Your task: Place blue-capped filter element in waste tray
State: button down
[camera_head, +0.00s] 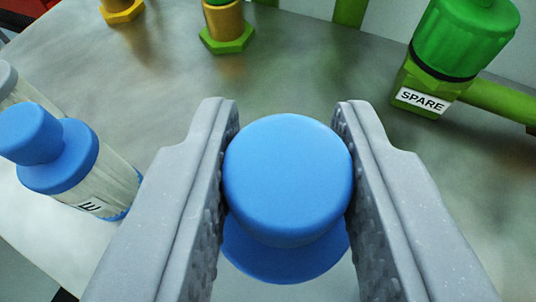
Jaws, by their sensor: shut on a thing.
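My gripper (287,185) is in the lower middle of the view, its two grey fingers shut on the blue cap of a filter element (287,178). I see this element from above; a wider blue flange shows below the round cap. The body under the flange is hidden. Another blue-capped filter element (58,160) stands at the left, outside the fingers, with a clear body and a partly readable black-on-white label. The waste tray cannot be made out in this view.
A green-capped fitting (462,45) with a "SPARE" label (421,99) stands at the upper right, with a green pipe beside it. Brass-and-green fittings (227,28) stand at the back. A grey-topped item (12,85) is at the left edge. The grey surface (150,90) between is clear.

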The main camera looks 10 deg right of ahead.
jog(key=shift+f+b, duration=0.35)
jog(key=shift+f, duration=1.4)
jog(key=shift+f, duration=0.1)
jog(key=c, duration=1.1)
grip_release()
jog(key=shift+s+r, duration=0.2)
jog(key=shift+p+v, duration=0.6)
jog(key=shift+v, duration=5.25)
